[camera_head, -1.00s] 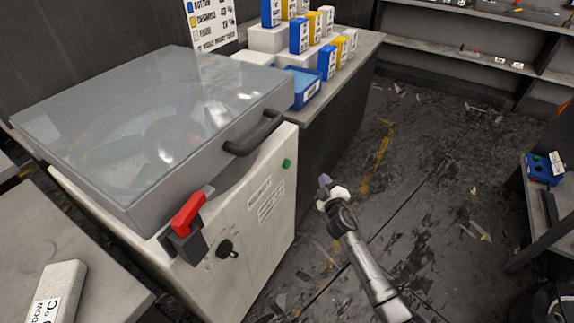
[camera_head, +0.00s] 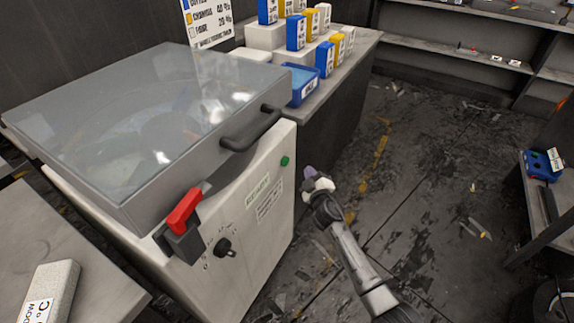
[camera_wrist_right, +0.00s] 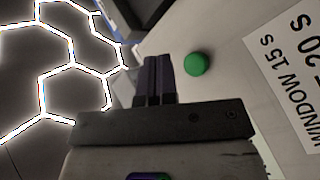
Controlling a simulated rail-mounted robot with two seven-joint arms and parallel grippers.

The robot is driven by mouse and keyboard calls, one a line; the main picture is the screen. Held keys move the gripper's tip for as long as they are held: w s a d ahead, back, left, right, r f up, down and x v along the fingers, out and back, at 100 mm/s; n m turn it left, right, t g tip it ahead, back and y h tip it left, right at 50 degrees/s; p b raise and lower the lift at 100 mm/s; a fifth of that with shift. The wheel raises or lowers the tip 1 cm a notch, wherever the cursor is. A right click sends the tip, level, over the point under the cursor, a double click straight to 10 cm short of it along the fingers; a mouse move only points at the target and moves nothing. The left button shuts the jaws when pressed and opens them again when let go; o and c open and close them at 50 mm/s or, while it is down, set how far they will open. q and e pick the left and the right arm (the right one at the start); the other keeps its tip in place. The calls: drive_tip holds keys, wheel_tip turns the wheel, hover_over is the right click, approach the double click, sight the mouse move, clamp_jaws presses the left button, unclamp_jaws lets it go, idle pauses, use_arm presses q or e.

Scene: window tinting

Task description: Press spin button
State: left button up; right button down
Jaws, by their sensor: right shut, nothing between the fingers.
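The green spin button (camera_head: 284,161) is on the upper right of the front panel of the white machine (camera_head: 262,255). In the right wrist view the green button (camera_wrist_right: 196,63) is just right of my right gripper's fingers (camera_wrist_right: 157,80), which are together and empty. In the head view my right gripper (camera_head: 312,175) is to the right of the button, apart from the panel. The machine's grey clear-topped lid (camera_head: 110,120) is down. My left gripper is not in view.
A black lid handle (camera_head: 250,132), a red-handled latch (camera_head: 184,210) and a black knob (camera_head: 223,247) are on the machine's front. A counter with several boxes (camera_head: 297,32) and a blue tray (camera_head: 301,88) stands behind. Open floor lies to the right.

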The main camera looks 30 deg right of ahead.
sight(285, 161)
drive_tip(key=shift+w+a+b, duration=0.35)
drive_tip(key=shift+w, duration=0.35)
drive_tip(key=shift+w+a+b, duration=0.3)
drive_tip(key=shift+w+a, duration=0.05)
drive_tip(key=shift+w, duration=0.35)
drive_tip(key=shift+w+a+b, duration=0.35)
drive_tip(key=shift+w, duration=0.35)
drive_tip(key=shift+w+a+f, duration=0.1)
drive_tip(key=shift+w, duration=0.05)
idle(0.6)
drive_tip(key=shift+w+a+b, duration=0.1)
drive_tip(key=shift+w+b, duration=0.15)
drive_tip(key=shift+b, duration=0.05)
drive_tip(key=shift+w+a+b, duration=0.25)
drive_tip(key=shift+w+b, duration=0.2)
idle(0.9)
drive_tip(key=shift+s+d, duration=0.1)
drive_tip(key=shift+s, duration=0.05)
drive_tip(key=shift+s+d+p, duration=0.35)
drive_tip(key=shift+s+p, duration=0.25)
drive_tip(key=shift+s, duration=0.15)
